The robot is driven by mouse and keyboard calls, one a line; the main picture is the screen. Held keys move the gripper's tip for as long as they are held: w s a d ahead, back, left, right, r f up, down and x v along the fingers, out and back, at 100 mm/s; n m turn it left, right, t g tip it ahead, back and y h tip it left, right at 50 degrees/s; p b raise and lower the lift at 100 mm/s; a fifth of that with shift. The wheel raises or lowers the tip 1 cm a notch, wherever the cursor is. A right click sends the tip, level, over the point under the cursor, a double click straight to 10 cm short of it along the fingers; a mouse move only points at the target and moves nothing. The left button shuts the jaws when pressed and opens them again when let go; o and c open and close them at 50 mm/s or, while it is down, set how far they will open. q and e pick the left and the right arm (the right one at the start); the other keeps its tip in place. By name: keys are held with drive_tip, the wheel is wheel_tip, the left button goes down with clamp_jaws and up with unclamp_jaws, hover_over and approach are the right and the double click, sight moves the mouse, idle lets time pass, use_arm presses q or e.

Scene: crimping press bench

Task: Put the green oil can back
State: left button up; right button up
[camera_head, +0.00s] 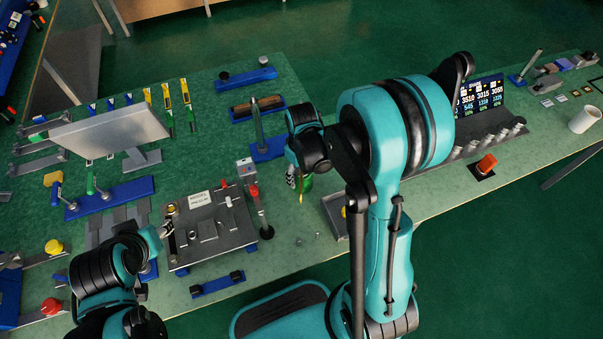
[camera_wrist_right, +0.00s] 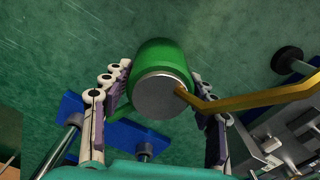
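The green oil can (camera_wrist_right: 162,60) has a silver round end and a brass spout (camera_wrist_right: 240,100). In the wrist view it sits between the fingers of my right gripper (camera_wrist_right: 160,88), which appear to touch it on both sides. In the head view only a small part of the can (camera_head: 306,184) shows below my right gripper (camera_head: 300,172); my arm hides the rest. I cannot tell whether the can touches the bench. My left gripper (camera_head: 165,232) is at the left edge of the grey fixture plate (camera_head: 208,228), apart from the can. Its fingers are too small to read.
A blue base with an upright post (camera_head: 266,150) stands behind and left of the can. A red-knobbed lever (camera_head: 253,191) is close on its left. A grey tray (camera_head: 335,212) lies at its right, partly behind my arm. Bare green bench shows in front.

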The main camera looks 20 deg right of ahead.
drive_tip(key=shift+o, duration=1.1)
drive_tip(key=shift+r, duration=0.2)
wheel_tip(320, 180, up, 11)
drive_tip(key=p, duration=0.4)
drive_tip(key=shift+p, duration=0.3)
drive_tip(key=s+a+r+m+t, duration=0.3)
drive_tip(key=s+a+r+t, duration=0.1)
drive_tip(key=s+r+t, duration=0.3)
wheel_tip(320, 180, up, 3)
drive_tip(key=s, duration=0.2)
drive_tip(key=shift+s+r+m, duration=0.2)
drive_tip(key=shift+s+m, duration=0.2)
